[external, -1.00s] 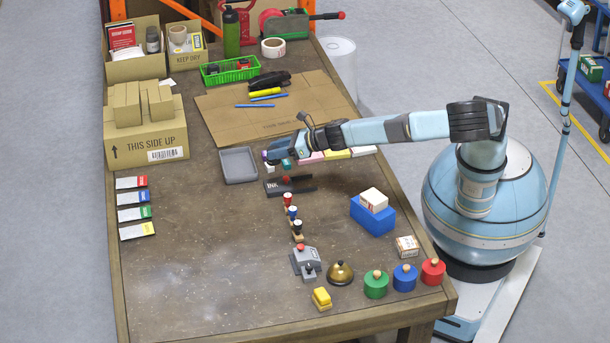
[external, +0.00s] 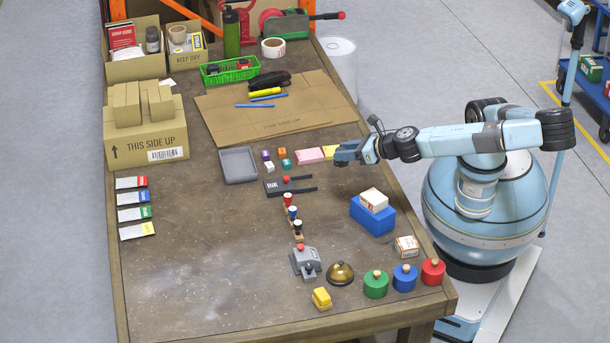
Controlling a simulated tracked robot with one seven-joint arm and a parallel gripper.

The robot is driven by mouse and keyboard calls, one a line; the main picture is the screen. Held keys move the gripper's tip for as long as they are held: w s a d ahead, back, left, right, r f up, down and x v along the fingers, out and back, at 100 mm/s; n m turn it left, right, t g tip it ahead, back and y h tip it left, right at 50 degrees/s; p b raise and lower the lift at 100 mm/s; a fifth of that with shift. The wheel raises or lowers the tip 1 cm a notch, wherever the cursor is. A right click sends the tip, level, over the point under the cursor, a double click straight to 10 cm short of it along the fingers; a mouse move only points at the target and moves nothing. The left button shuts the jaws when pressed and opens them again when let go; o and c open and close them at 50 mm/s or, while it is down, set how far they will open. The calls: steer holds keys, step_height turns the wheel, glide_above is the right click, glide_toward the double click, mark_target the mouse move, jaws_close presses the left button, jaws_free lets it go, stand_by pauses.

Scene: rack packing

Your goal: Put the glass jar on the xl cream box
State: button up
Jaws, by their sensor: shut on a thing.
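My gripper (external: 340,155) is above the right part of the table, over the row of coloured pads. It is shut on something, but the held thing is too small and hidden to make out. I cannot pick out a glass jar for sure. A small dark jar with a grey lid (external: 153,40) stands in the open carton at the back left.
A pink pad (external: 309,156) and small coloured blocks (external: 283,157) lie left of my gripper. A grey tray (external: 238,166), an ink pad (external: 284,186) and upright stamps (external: 292,215) are nearby. A small box (external: 407,246) stands near the right edge.

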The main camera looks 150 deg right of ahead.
steer(key=s+a+r+m+g, duration=0.1)
steer(key=s+a+r+g, duration=0.15)
steer(key=s+a, duration=0.5)
steer(key=s+a+r+m+g, duration=0.1)
steer(key=s+a+r+m, duration=0.15)
steer(key=s+a, duration=0.45)
steer(key=n, duration=0.1)
glide_above(378, 198)
steer(key=shift+t, duration=0.35)
steer(key=shift+s+f, duration=0.1)
steer(key=shift+f, duration=4.75)
step_height(378, 198, down, 3)
steer(key=shift+f, duration=0.15)
steer(key=o, duration=1.1)
